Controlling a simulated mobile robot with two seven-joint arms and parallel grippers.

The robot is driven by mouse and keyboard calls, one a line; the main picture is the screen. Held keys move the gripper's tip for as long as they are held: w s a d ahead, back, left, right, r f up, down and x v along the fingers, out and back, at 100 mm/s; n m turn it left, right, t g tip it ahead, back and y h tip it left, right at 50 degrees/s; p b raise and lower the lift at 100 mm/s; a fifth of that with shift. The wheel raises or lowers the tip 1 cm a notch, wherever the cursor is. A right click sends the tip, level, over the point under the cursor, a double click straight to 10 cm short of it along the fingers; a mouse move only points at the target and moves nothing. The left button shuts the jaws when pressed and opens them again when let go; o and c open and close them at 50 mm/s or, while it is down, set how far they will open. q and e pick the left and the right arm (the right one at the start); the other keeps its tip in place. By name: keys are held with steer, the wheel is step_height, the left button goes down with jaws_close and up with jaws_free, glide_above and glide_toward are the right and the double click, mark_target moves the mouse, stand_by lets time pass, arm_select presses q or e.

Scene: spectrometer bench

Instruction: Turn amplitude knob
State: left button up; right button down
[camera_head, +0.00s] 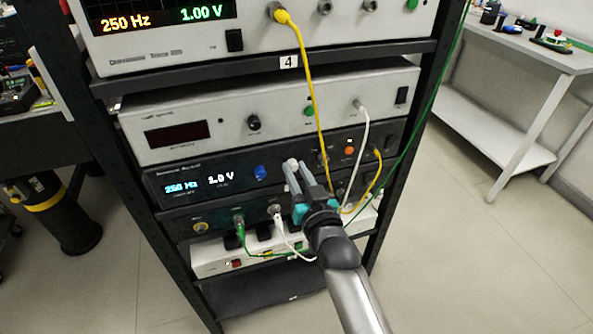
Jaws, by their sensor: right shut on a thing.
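A dark instrument (225,190) in the rack shows "250 Hz" and "1.0 V" on its front display. A blue knob (260,172) is on its panel, just left of my right gripper. My right gripper (293,167) reaches in from the lower right with its fingertips at the panel. It is shut on a small light-coloured knob (291,162), mostly hidden between the fingers. I cannot read any label at that knob. My left gripper is not in view.
Yellow, white and green cables hang in front of the panels beside my right gripper, the yellow cable (314,95) passing close. A white instrument (200,130) sits above. Open floor (470,250) lies to the right, before a side table (520,50).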

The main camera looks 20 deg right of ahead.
steer(key=shift+m+p, duration=0.7)
steer(key=shift+m, duration=0.1)
steer(key=m+p, duration=0.1)
steer(key=m, duration=0.2)
steer(key=shift+p, duration=0.3)
steer(key=shift+m, duration=0.4)
steer(key=shift+m+p, duration=0.4)
steer(key=shift+m, duration=0.3)
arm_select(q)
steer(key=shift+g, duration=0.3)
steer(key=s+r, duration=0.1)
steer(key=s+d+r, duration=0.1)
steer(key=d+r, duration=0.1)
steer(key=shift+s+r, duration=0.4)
arm_select(e)
steer(key=shift+m, duration=0.4)
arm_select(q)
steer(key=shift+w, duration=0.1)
arm_select(e)
steer(key=c, duration=0.7)
jaws_free()
steer(key=shift+s, duration=0.1)
arm_select(q)
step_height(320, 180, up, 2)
steer(key=shift+p, duration=1.05)
arm_select(e)
steer(key=s, duration=1.5)
steer(key=shift+d, duration=0.25)
